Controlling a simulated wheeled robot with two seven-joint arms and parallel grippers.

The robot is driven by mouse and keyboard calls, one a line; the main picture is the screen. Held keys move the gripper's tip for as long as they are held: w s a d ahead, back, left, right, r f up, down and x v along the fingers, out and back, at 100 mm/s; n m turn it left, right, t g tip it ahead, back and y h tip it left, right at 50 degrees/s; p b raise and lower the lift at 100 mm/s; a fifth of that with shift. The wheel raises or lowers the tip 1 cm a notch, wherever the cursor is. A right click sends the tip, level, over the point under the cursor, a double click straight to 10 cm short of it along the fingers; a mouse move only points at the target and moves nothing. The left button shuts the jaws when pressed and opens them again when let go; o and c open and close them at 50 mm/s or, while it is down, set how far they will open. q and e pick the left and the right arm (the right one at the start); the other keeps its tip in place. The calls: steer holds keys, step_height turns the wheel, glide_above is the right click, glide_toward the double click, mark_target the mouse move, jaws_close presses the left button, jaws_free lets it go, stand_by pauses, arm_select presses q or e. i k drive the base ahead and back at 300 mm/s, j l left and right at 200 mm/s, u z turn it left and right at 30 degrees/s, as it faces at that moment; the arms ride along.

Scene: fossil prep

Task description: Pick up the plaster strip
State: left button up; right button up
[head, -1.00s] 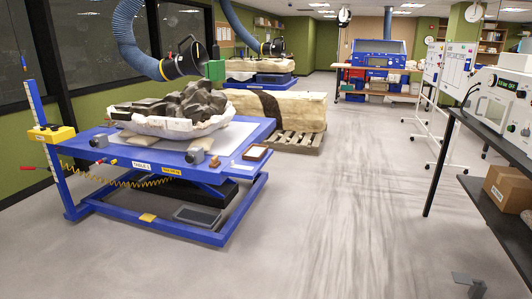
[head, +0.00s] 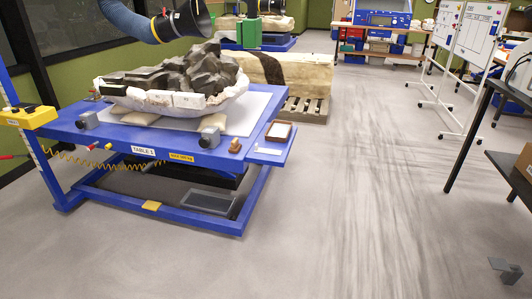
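I cannot pick out the plaster strip for sure. A small flat white piece (head: 268,151) lies on the right front corner of the blue table (head: 215,158) and may be it. White blocky pieces (head: 189,100) also show at the front rim of the white jacket (head: 150,107) around the dark rock (head: 200,72). Neither of my grippers shows in the head view.
A brown tray (head: 279,132), a small brown object (head: 235,146) and grey clamps (head: 210,137) sit along the table's front. A black hose nozzle (head: 182,22) hangs over the rock. A small grey thing (head: 507,270) stands at lower right. The floor in front is clear.

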mark_target(257, 150)
steer(key=i+l, duration=0.35)
steer(key=i, duration=0.2)
steer(key=i+l+u, duration=0.1)
steer(key=i+l, duration=0.25)
steer(key=i, duration=0.2)
steer(key=i+l, duration=0.4)
steer(key=i, duration=0.15)
